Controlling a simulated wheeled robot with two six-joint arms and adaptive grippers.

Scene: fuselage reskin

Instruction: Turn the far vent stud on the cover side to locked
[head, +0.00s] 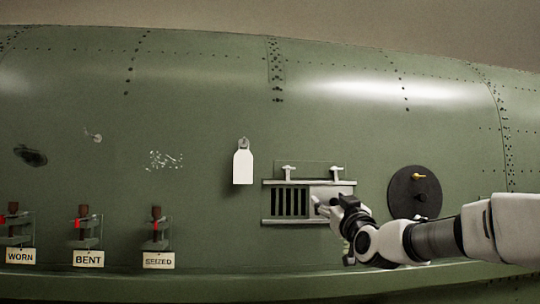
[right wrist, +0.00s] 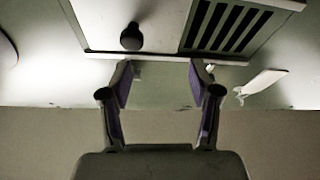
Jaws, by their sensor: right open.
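The vent (head: 290,203) is a dark slatted opening between two pale rails, with a plain grey cover (head: 330,191) over its right part. Two small pale T-shaped studs stand above the top rail: the left stud (head: 289,170) and the cover-side stud (head: 337,170). Both crossbars look roughly level in the head view. My right gripper (head: 338,207) is in front of the cover, below the cover-side stud. In the right wrist view its fingers (right wrist: 160,80) are apart with nothing between them. Small pale pieces show by the fingertips, partly hidden. My left gripper is not in view.
A dark knob (right wrist: 131,37) sticks out of the cover. A white tag (head: 243,166) hangs left of the vent; a black disc (head: 413,192) with a brass pin is at right. Labelled brackets (head: 88,232) line the lower left. The skin above the vent is clear.

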